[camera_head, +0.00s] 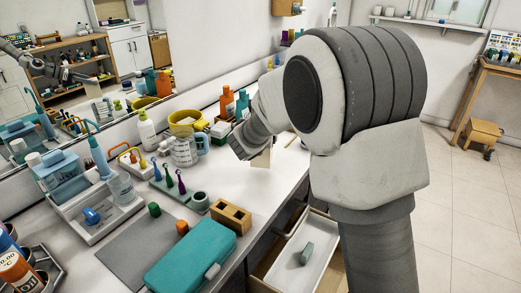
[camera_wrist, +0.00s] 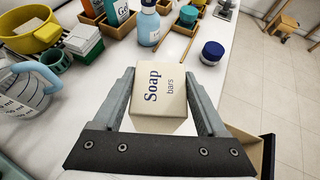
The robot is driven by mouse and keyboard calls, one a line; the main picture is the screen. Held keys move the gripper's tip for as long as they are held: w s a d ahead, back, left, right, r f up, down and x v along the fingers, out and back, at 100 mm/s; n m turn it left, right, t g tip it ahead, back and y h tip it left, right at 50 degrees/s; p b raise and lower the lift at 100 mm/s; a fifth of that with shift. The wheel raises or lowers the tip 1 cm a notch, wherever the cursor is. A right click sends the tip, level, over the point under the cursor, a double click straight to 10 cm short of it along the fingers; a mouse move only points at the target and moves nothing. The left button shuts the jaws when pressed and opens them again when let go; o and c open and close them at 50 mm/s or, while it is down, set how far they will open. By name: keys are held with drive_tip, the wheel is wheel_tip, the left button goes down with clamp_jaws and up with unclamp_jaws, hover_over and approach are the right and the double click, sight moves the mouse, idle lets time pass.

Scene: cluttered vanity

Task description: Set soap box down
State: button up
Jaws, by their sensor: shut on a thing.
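In the head view a sliver of the soap box (camera_head: 262,157) shows below my wrist, over the white vanity top (camera_head: 245,180). My arm hides most of my gripper there. I cannot tell whether the box's underside touches the surface.
A measuring jug (camera_head: 184,151) and a yellow bowl (camera_head: 187,122) stand left of the box. A blue-lidded jar (camera_wrist: 212,52) and a blue bottle (camera_wrist: 148,25) stand beyond it. A wooden holder (camera_head: 231,217) and teal case (camera_head: 190,262) are nearer. An open drawer (camera_head: 285,275) juts out below.

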drive_tip(key=shift+a+f, duration=0.15)
drive_tip(key=shift+a, duration=0.15)
drive_tip(key=shift+f+b, duration=0.75)
drive_tip(key=shift+f, duration=1.25)
drive_tip(key=shift+f, duration=0.1)
drive_tip(key=o, duration=1.5)
